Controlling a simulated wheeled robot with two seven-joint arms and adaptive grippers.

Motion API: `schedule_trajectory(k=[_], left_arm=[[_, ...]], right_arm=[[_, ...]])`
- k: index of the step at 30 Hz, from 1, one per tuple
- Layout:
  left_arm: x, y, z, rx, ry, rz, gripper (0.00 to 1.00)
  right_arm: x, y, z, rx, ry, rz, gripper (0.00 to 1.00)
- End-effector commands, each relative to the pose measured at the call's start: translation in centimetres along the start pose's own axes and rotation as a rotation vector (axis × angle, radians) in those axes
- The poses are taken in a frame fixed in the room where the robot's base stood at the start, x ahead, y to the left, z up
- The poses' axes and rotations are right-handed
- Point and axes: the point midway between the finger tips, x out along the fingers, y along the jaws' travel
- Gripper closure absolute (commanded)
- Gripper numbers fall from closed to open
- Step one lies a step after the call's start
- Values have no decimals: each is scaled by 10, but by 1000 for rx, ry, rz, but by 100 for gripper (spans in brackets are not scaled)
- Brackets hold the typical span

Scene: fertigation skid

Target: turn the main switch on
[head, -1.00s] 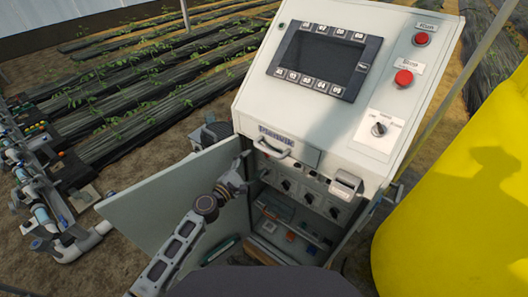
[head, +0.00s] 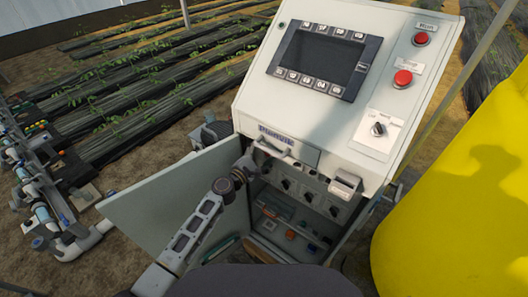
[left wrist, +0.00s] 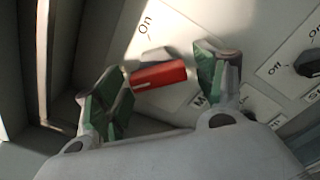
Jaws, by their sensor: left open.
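The main switch (left wrist: 160,76) is a red handle with a white line, on a pale label plate inside the open cabinet. In the left wrist view "On" is printed above it, and a partly hidden label starting with M is at its lower right. The handle lies nearly crosswise in that view. My left gripper (left wrist: 166,70) is open, with one green-padded finger at each side of the red handle. Contact cannot be told. In the head view my left gripper (head: 246,166) is at the cabinet's upper left opening and hides the switch. My right gripper is out of view.
The cabinet door (head: 165,195) stands open on the left, beside my left arm. Several black knobs (head: 286,184) sit in a row to the right of my gripper. A grey handle (head: 272,150) is just above. A yellow tank (head: 455,210) stands at right.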

Motion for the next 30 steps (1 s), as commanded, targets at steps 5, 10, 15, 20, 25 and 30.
schedule_trajectory(k=[5,10,15,20,25,30], left_arm=[[1,0,0,0,0,0,30],[1,0,0,0,0,0,34],[1,0,0,0,0,0,56],[1,0,0,0,0,0,76],[1,0,0,4,-1,0,76],[1,0,0,31,0,-1,76]], right_arm=[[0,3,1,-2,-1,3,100],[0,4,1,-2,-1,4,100],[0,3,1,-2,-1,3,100],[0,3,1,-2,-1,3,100],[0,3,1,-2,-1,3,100],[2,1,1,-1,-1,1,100]])
